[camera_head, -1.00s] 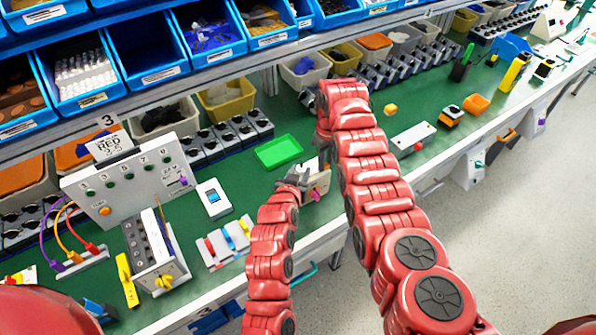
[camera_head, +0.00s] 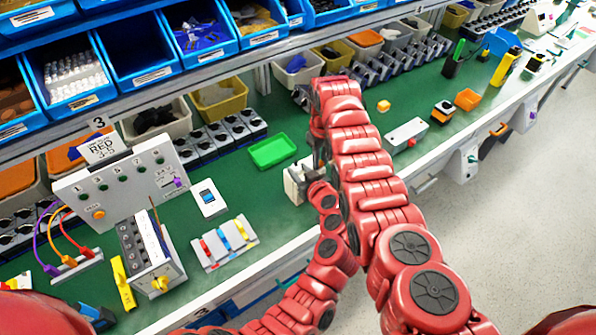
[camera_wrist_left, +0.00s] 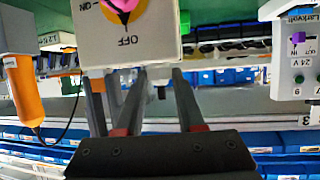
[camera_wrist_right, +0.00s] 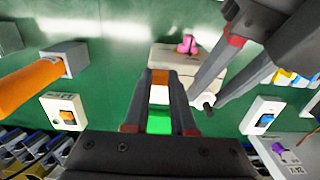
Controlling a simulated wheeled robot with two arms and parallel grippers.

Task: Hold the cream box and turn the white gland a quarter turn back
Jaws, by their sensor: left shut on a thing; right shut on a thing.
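The cream box (camera_head: 296,184) stands on the green bench, partly hidden by my right arm. Its face with a pink knob and the word OFF (camera_wrist_left: 127,44) shows in the left wrist view; the box also shows in the right wrist view (camera_wrist_right: 198,68). The white gland (camera_wrist_right: 206,101) sticks out from the box's side. My left gripper (camera_wrist_right: 205,98) is shut on the gland; its two fingers lie either side of it. My right gripper (camera_wrist_right: 161,85) is shut on the cream box.
A green tray (camera_head: 273,151) lies just behind the box. A white switch (camera_head: 208,198) and a board with coloured parts (camera_head: 223,242) stand to the left. A grey bar-shaped box (camera_head: 406,134) lies to the right. Free bench lies between.

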